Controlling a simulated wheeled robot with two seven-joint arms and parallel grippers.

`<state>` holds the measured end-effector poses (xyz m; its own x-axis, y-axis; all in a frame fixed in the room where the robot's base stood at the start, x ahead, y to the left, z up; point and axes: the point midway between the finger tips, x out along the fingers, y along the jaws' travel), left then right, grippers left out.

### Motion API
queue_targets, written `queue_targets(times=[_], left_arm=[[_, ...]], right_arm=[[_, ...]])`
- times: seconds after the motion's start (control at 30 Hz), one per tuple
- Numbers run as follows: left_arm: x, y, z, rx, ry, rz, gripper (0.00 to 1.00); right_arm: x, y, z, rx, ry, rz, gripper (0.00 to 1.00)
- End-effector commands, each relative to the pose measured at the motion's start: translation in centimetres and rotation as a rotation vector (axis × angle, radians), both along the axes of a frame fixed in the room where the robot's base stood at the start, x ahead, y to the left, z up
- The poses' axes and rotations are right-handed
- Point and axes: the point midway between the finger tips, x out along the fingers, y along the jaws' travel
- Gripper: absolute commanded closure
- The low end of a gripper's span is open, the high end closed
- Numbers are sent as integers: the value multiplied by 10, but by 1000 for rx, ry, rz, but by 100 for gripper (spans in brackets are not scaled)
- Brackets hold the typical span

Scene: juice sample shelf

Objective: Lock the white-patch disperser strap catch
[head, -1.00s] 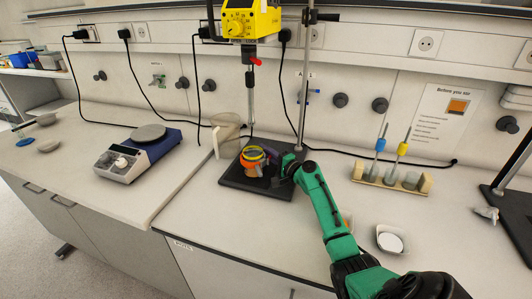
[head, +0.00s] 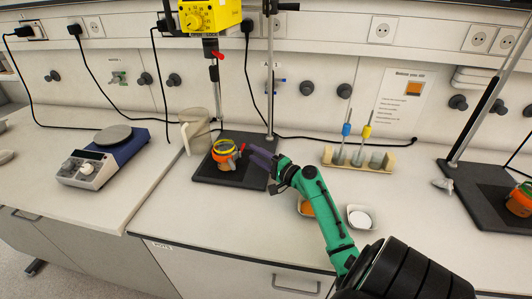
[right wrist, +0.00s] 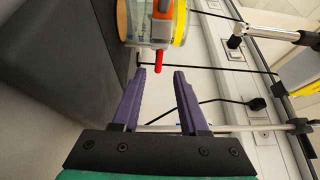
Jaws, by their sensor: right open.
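The yellow disperser (head: 209,15) hangs on a stand at the back. Below it an orange jar (head: 226,160) with a yellow ring stands upright on the black base plate (head: 206,175). The jar also shows at the top of the right wrist view (right wrist: 146,22). A small red lever (right wrist: 161,60), apparently the strap catch, sticks out from the jar toward my fingers. I cannot make out a white patch. My right gripper (head: 249,153) is open, just right of the jar. In the right wrist view its purple fingertips (right wrist: 159,73) are either side of the lever's line, with nothing held.
A balance (head: 104,158) is to the left. A wooden rack (head: 357,161) and two small dishes, one white (head: 360,218), are to the right. Another black stand (head: 480,200) with an orange jar (head: 520,200) is at far right.

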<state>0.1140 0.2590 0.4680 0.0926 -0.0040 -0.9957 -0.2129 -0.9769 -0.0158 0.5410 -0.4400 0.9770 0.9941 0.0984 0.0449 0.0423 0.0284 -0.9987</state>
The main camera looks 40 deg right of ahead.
Motion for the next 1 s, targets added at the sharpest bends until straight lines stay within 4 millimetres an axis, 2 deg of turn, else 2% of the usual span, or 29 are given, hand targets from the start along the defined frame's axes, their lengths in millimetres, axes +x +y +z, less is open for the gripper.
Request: queue_targets(times=[0.1,0.3,0.87,1.0], left_arm=[[0,0,-1,0,0,0,100],[0,0,-3,0,0,0,100],[0,0,-3,0,0,0,100],[0,0,7,0,0,0,100]], right_arm=[[-23,-2,-2,-1,2,-1,57],[-45,-4,-3,0,0,0,57],[-47,-4,-2,0,-1,0,57],[-47,-4,8,-1,-1,0,57]])
